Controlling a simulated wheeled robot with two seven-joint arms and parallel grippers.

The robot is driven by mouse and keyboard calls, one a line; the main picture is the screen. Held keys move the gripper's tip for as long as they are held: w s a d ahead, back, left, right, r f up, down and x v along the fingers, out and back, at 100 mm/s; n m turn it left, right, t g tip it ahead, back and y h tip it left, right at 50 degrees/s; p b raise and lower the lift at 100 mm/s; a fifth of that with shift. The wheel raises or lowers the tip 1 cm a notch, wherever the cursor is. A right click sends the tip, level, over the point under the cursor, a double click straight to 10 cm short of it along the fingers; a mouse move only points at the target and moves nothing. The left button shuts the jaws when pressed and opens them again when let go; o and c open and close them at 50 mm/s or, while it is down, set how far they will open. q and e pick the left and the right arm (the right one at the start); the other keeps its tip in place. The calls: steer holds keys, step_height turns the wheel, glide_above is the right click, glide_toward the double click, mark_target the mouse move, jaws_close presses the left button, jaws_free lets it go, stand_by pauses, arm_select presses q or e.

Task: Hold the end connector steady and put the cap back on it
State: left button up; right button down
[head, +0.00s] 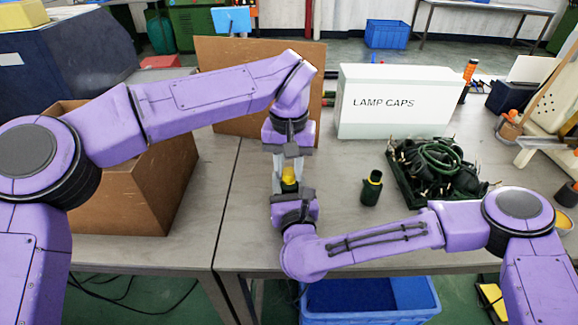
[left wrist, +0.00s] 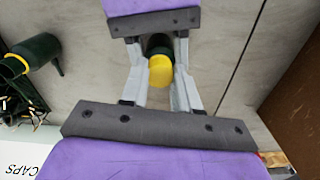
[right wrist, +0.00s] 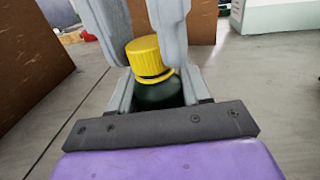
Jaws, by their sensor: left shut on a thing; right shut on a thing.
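The yellow cap (head: 289,173) sits on top of the dark green end connector (right wrist: 158,93), between my two grippers. In the right wrist view the cap (right wrist: 150,56) looks nearly straight on the connector, with a thin dark line under its rim; I cannot tell whether it is fully seated. My left gripper (head: 288,166) reaches in from the far side and is shut on the cap, which also shows in the left wrist view (left wrist: 161,71). My right gripper (head: 288,186) is shut on the connector from the near side. The connector's lower part is hidden by the fingers.
Another dark green connector (head: 371,189) stands on the table to the right. Beyond it is a dark tray of green cables (head: 408,190). A white box marked LAMP CAPS (head: 395,122) stands behind, brown boxes at left and back. A blue bin (head: 370,300) is below the near edge.

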arm_select(q)
steer(key=o, duration=1)
steer(key=shift+r, duration=0.1)
step_height(320, 180, up, 4)
steer(key=shift+r, duration=0.15)
